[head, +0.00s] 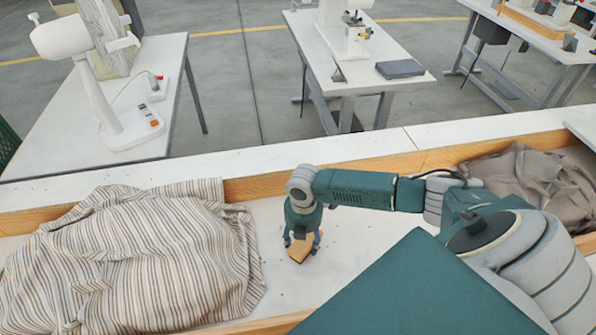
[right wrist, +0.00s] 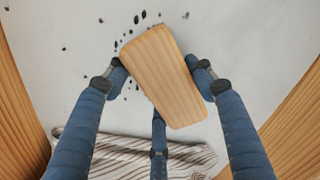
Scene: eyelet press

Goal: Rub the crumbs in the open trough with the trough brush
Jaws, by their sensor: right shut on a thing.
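The trough brush shows as a light wooden block (right wrist: 163,76) in the right wrist view. My right gripper (right wrist: 160,82) is shut on it, with blue fingers at both sides and a third below. In the head view the brush (head: 300,250) is under my right gripper (head: 302,236), low over the white trough floor (head: 335,255); I cannot tell whether it touches. Dark crumbs (right wrist: 130,32) lie scattered on the floor close to the brush's upper left end. The brush's underside is hidden. My left gripper is not in view.
Striped cloth (head: 130,260) fills the trough's left part, close to the brush. A grey-brown cloth (head: 535,185) lies at the right end. Wooden trough walls (head: 262,186) bound the floor. Tables with a fan (head: 120,125) and machines stand beyond.

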